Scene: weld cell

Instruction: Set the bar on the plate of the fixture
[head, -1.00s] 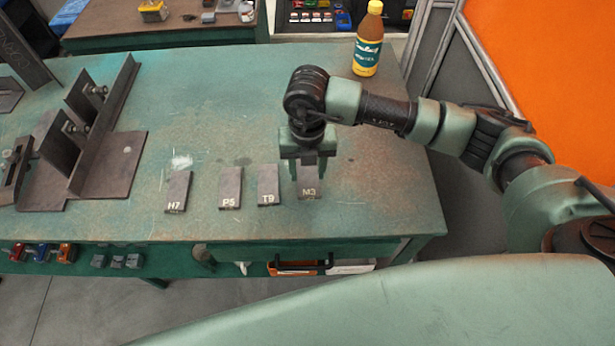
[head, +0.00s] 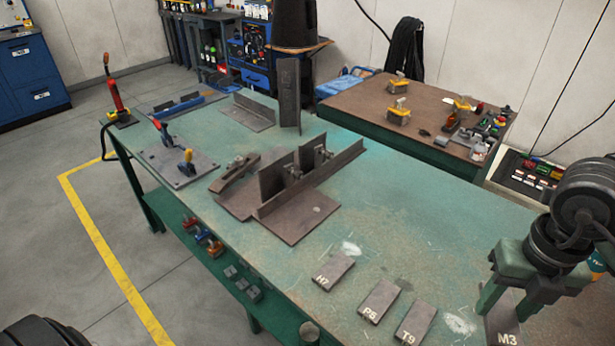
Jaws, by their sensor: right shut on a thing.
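My right gripper (head: 508,302) is at the lower right of the head view, its fingers pointing down and shut on the dark flat bar marked M3 (head: 503,328). I cannot tell whether this bar is clear of the table. Bars marked H7 (head: 334,271), P5 (head: 379,300) and T9 (head: 416,323) lie in a row on the green table to its left. The fixture stands mid-table, with a flat brown base plate (head: 298,228), upright plates (head: 277,184) and a long upright rail (head: 325,178). The front part of its plate is bare. My left gripper is out of view.
A brown-topped table (head: 380,115) with yellow items is behind. The green table (head: 430,215) is clear between fixture and right gripper.

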